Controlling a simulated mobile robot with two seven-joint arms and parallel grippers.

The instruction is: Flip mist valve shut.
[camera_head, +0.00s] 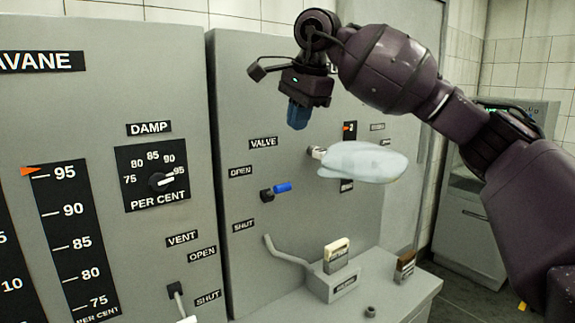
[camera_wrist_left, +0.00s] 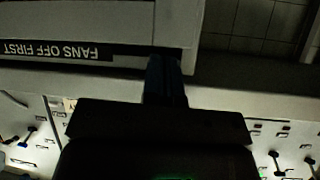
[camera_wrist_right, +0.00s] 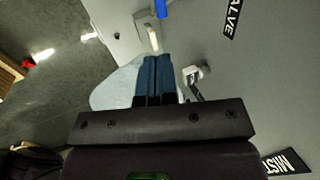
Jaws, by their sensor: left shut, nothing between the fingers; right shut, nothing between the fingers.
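The valve lever has a blue handle (camera_head: 283,188) on a dark pivot. It sits under the VALVE label (camera_head: 263,143), between OPEN (camera_head: 240,172) and SHUT (camera_head: 243,225). The handle sticks out to the right and slightly up; I cannot tell its exact setting. My right gripper (camera_head: 297,117) is shut and empty, above the lever and apart from it. In the right wrist view the blue handle (camera_wrist_right: 161,9) shows at the top edge, beyond the right fingertips (camera_wrist_right: 156,60). The MIST label (camera_wrist_right: 287,163) is at lower right. My left gripper (camera_wrist_left: 165,65) is shut, outside the head view.
A pale cloth-like thing (camera_head: 362,164) hangs from a peg (camera_head: 318,152) right of the lever. A ledge below has a bent grey pipe (camera_head: 287,252) and small labelled blocks (camera_head: 336,254). A VENT lever (camera_head: 176,292) is lower left. A FANS OFF FIRST label (camera_wrist_left: 55,50) is near my left gripper.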

